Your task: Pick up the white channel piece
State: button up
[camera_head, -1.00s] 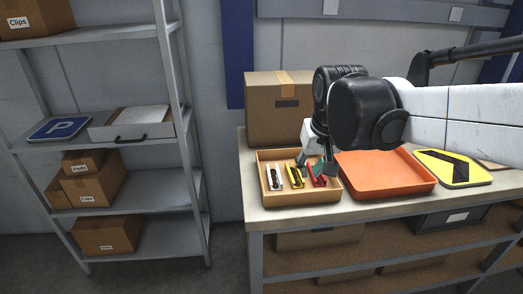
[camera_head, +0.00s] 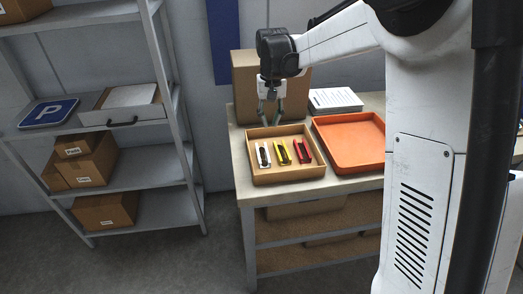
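The white channel piece (camera_head: 263,155) lies at the left in a shallow wooden tray (camera_head: 276,178) on the workbench. A yellow piece (camera_head: 282,152) lies in the middle of the tray and a red piece (camera_head: 302,150) at the right. My gripper (camera_head: 270,117) points down above the back edge of the tray, behind the white piece and slightly to its right. Its fingers are spread apart with nothing between them. All three pieces are in full view.
An orange tray (camera_head: 349,167) sits right of the wooden tray, with a stack of white sheets (camera_head: 335,98) behind it. A cardboard box (camera_head: 243,85) stands behind my gripper. A metal shelf (camera_head: 150,181) with boxes and a blue P sign (camera_head: 48,112) stands at the left.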

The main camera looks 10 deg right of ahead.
send_over(263, 155)
jog(key=s+d, duration=0.2)
notch_tip(263, 155, down, 8)
jog(key=shift+w+f+p, duration=0.15)
jog(key=shift+f+p, duration=0.1)
jog(key=shift+p, duration=0.05)
jog(key=shift+w+a+f+p, duration=0.1)
jog(key=shift+f+p, duration=0.2)
jog(key=shift+f, duration=1.05)
jog(key=shift+w+a+f+p, duration=0.1)
jog(key=shift+f+p, duration=0.15)
jog(key=shift+f, duration=1.05)
grip_shut()
jog(key=shift+r, duration=0.1)
